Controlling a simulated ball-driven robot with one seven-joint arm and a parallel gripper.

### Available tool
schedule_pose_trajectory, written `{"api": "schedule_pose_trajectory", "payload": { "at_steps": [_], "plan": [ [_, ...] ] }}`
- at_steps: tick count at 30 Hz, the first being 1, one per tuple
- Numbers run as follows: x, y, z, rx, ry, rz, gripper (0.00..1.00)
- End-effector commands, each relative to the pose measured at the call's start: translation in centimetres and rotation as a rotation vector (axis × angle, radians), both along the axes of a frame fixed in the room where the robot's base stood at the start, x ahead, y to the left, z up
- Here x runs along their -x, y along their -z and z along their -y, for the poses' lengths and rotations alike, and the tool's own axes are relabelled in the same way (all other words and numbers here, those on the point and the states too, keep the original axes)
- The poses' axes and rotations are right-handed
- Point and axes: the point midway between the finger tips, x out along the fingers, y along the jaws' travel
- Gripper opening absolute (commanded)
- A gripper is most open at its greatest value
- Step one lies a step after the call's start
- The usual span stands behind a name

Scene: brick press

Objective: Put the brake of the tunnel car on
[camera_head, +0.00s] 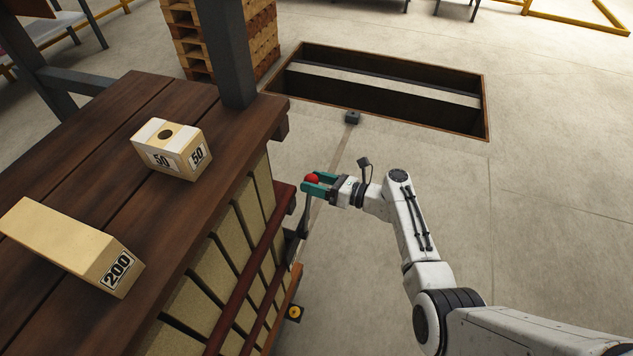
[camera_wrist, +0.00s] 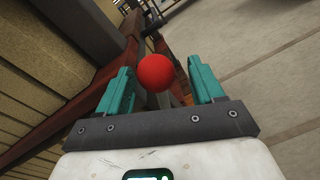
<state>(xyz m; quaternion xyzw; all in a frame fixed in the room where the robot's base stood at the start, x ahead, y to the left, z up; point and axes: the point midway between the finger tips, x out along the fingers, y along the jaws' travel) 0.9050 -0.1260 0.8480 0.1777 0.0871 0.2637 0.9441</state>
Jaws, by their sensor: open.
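The brake lever ends in a red ball knob (camera_head: 312,179), at the side of the tunnel car (camera_head: 291,268). Its dark shaft (camera_head: 304,222) runs down from the knob beside the car's edge. My gripper (camera_head: 313,184) is open, with its teal fingers on either side of the knob. In the wrist view the red knob (camera_wrist: 156,72) sits between the two teal fingertips (camera_wrist: 160,82), with gaps visible on both sides. The lower part of the lever is mostly hidden behind the gripper and knob in the wrist view.
On the car's wooden top (camera_head: 150,240) lie a block marked 50 (camera_head: 172,148) and one marked 200 (camera_head: 70,246). A dark post (camera_head: 226,50) rises at the car's far corner. A rectangular floor pit (camera_head: 385,88) lies ahead. Floor to the right is clear.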

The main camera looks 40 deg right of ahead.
Motion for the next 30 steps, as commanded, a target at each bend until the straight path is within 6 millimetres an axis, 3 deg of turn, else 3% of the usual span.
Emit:
{"api": "schedule_pose_trajectory", "payload": {
  "at_steps": [5, 18, 30],
  "plan": [
    [1.2, -0.1, 0.9, -0.001, 0.003, -0.001, 0.67],
    [7.8, -0.5, 5.0, 0.0, 0.004, -0.001, 0.67],
    [9.1, -0.7, 5.8, -0.001, 0.001, -0.001, 0.67]
  ]
}}
